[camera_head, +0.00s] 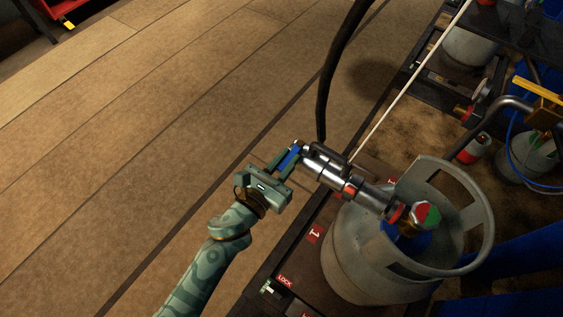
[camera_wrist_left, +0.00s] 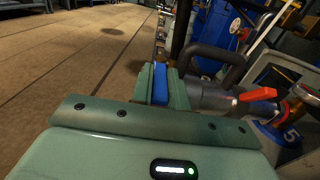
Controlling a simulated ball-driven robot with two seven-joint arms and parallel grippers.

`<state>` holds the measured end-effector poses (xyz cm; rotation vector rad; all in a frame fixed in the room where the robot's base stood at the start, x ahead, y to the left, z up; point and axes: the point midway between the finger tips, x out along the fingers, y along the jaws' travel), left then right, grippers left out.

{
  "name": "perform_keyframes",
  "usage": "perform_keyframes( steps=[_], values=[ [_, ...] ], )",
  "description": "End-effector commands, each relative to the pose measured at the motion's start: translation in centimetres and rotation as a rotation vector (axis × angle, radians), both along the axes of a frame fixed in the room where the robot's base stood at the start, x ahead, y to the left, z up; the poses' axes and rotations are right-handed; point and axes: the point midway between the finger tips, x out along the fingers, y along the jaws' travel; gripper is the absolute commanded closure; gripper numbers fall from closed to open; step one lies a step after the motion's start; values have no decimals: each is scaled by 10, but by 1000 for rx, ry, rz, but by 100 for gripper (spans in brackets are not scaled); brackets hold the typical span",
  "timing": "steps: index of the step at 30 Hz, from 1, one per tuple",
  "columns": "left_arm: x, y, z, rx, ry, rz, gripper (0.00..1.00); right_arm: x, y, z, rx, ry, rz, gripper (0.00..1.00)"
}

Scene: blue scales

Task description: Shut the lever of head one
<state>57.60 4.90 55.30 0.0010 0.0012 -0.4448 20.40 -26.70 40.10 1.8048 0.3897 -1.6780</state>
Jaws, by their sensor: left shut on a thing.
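Head one is a silver filling head (camera_head: 328,175) with a dark hose, lying sideways between my left gripper and the valve of a grey gas cylinder (camera_head: 360,250). A sign with a 1 (camera_head: 314,235) is beside the cylinder. The fingers partly hide the grip. The red lever (camera_wrist_left: 258,94) sticks out from the head in the wrist view, clear of the fingers. In the head view only a small red part (camera_head: 349,188) shows. My right gripper is not in view.
A dark hose (camera_head: 334,65) rises from the head. The cylinder's collar (camera_head: 480,215) rings the valve. More cylinders and pipes crowd the right. The wooden floor (camera_head: 150,120) on the left is clear.

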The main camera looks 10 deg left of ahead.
Motion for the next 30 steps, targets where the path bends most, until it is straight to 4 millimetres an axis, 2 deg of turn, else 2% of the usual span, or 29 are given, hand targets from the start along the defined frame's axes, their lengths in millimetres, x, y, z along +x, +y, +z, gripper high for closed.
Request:
perform_keyframes(
  steps=[12,13,15,30],
  values=[
    [2,0,2,-2,-4,4,100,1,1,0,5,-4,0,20],
    [2,0,2,-2,-4,4,78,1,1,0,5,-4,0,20],
    [2,0,2,-1,-3,3,62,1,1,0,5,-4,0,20],
    [-3,1,1,0,-1,2,62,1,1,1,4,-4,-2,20]
  ],
)
